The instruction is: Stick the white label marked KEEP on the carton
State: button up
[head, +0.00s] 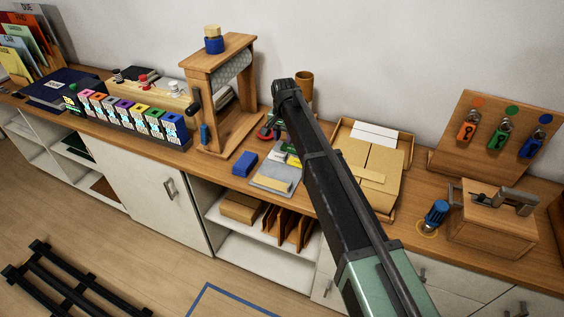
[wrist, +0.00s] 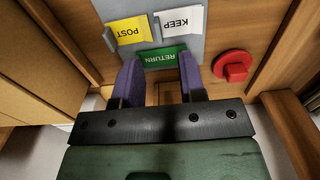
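The white label marked KEEP (wrist: 181,22) lies on a grey board (wrist: 150,48), upside down in the wrist view. Beside it are a yellow POST label (wrist: 130,30) and a green RETURN label (wrist: 161,58). My gripper (wrist: 160,62) is open, its two purple fingers apart with nothing held between them. The fingertips are over the RETURN label's ends, just short of KEEP; whether they touch the board I cannot tell. The tan carton (head: 382,160) sits to the right of the board (head: 262,183).
A red round knob (wrist: 233,68) is near the labels in the wrist view. In the head view, a wooden stand with a roll (head: 226,62) and a blue block (head: 244,164) are left of my arm. A key board (head: 485,150) and a blue-handled tool (head: 435,213) are right of the carton.

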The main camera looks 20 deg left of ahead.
aim_at(285, 156)
notch_tip(285, 156, down, 9)
jog(key=b, duration=0.7)
jog(key=shift+d+f+b, duration=0.1)
jog(key=shift+d+b, duration=0.05)
jog(key=shift+b, duration=0.15)
jog(key=shift+r, duration=0.25)
grip_shut()
